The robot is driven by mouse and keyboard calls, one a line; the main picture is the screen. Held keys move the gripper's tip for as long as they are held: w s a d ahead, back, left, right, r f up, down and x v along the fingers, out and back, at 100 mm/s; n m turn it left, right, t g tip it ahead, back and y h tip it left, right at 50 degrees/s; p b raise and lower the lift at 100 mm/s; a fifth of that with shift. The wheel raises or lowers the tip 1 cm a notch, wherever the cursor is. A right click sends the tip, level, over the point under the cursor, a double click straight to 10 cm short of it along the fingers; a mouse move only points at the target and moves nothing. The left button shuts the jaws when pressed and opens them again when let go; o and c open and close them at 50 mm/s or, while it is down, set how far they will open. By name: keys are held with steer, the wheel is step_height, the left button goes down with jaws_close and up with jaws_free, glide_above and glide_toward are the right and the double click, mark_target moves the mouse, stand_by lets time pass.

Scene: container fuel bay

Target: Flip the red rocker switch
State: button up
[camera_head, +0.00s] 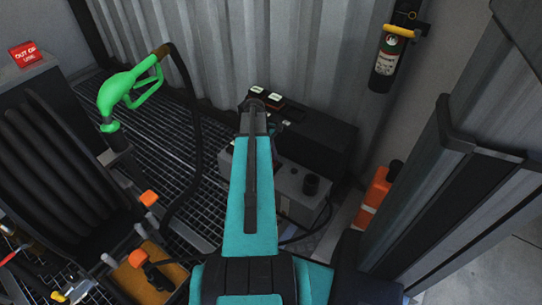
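My teal arm reaches up the middle of the head view, and my gripper (256,108) appears as a small dark shape at its far end. I cannot make out its fingers or whether they are apart. It overlaps a black box (325,138) and a grey unit (292,180) by the corrugated wall. Two small pale labels with red (267,95) are at the box's upper left, just beyond the gripper. I cannot make out a red rocker switch with certainty. My arm hides part of the box and unit.
A green fuel nozzle (122,90) with a black hose stands at the left, beside a hose reel (50,165). A fire extinguisher (388,55) hangs at the upper right. An orange container (376,192) and a grey panel (460,190) stand at the right. Grating covers the left floor.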

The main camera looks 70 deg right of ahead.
mark_target(275, 165)
steer(key=shift+s+a+r+t+h+p, duration=0.1)
steer(key=shift+s+t+h+p, duration=0.3)
steer(key=shift+t+p, duration=0.95)
steer(key=shift+s+t, duration=0.15)
steer(key=shift+t, duration=0.5)
steer(key=o, duration=1)
steer(key=shift+o, duration=0.2)
step_height(275, 165, up, 14)
steer(key=s+p, duration=0.1)
steer(key=p, duration=0.3)
steer(key=shift+f+p, duration=0.2)
steer(key=shift+p, duration=0.1)
